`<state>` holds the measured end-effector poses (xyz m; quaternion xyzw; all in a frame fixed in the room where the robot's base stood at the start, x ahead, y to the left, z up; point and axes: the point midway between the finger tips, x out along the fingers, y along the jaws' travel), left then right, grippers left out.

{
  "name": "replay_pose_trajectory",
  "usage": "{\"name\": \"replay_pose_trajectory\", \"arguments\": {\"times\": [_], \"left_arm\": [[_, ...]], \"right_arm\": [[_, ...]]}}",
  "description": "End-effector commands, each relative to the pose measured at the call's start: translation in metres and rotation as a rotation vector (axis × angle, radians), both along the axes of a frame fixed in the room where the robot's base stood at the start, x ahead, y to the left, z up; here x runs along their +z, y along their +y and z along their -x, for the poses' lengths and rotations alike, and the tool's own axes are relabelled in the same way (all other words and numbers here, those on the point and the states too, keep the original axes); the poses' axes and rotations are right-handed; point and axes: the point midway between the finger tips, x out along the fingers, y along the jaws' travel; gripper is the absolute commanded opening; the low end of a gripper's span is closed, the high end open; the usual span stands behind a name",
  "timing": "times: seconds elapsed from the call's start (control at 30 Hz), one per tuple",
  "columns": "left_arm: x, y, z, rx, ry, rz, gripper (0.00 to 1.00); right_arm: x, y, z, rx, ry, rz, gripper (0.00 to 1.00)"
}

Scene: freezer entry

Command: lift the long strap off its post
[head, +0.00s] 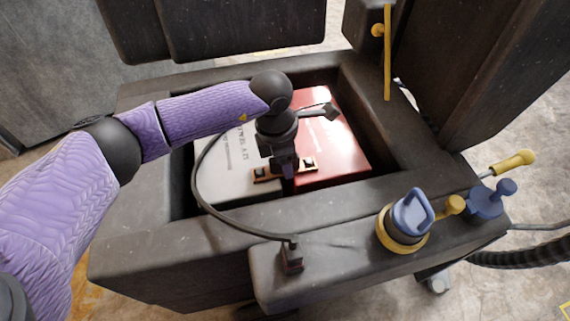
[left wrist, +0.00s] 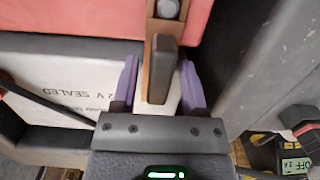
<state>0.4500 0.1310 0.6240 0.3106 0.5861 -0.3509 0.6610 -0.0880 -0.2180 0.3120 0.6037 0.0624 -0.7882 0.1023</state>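The strap is a copper-brown bar (head: 264,174) with a dark block on it, lying over the white and red boxes in the bay. In the left wrist view the strap (left wrist: 149,60) runs up the middle, with a black grip block (left wrist: 162,68) and a grey round post top (left wrist: 168,9) at its upper end. My left gripper (left wrist: 158,85) has one purple finger on each side of the strap, with a narrow gap visible on the left side. In the head view the left gripper (head: 286,168) points down over the strap; its fingertips are largely hidden. My right gripper is not in view.
The white box (head: 225,178) and red box (head: 335,145) sit in a dark-walled bay (head: 150,225). A black cable (head: 215,212) loops to the front ledge. A blue-handled knob (head: 408,217) and a blue knob (head: 487,200) stand right. A dark panel rises at right.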

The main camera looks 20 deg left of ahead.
Motion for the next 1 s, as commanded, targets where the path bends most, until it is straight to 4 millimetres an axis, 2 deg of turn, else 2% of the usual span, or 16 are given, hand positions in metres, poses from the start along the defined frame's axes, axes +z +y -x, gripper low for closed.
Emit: {"name": "replay_pose_trajectory", "arguments": {"times": [0.03, 0.23, 0.67, 0.77, 1.0], "left_arm": [[0.000, 0.000, 0.000, 0.000, 0.000, 0.000, 0.43], [0.000, 0.000, 0.000, 0.000, 0.000, 0.000, 0.01], [0.003, 0.000, 0.000, 0.000, -0.001, -0.001, 0.00], [0.017, 0.000, 0.000, -0.001, -0.005, 0.000, 0.00], [0.082, 0.000, -0.001, -0.001, -0.010, 0.000, 0.00]], "right_arm": [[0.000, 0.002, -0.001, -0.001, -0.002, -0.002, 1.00], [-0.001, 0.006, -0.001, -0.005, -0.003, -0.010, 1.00], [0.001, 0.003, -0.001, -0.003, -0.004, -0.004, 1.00], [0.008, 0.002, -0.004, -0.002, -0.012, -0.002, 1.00], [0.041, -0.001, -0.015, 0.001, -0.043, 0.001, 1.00]]}}
